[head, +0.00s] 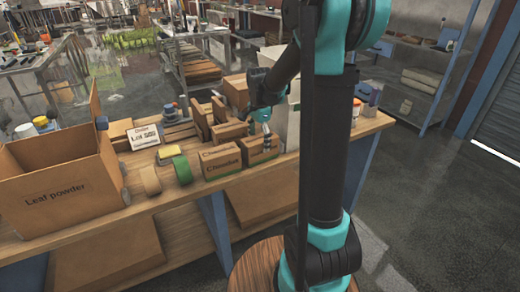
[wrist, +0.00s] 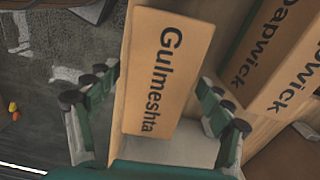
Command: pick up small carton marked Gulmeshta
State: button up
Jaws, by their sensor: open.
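The small brown carton marked Gulmeshta (wrist: 150,80) shows upper middle in the wrist view, its dark lettering running down its face. My gripper (wrist: 157,105) is open, with one finger to the left of the carton and one to its right. I see a gap on the left side; whether the right finger touches cannot be told. In the head view my gripper (head: 260,132) is low over the small cartons at the right part of the bench. The lettering on the cartons there is too small to read surely.
Cartons marked Dapwick (wrist: 285,60) stand close on the right in the wrist view.

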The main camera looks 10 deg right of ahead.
jog(key=shift+d+f, duration=0.15)
jog(key=shift+f, duration=2.45)
jog(key=c, duration=1.7)
jog(key=shift+r, duration=0.1)
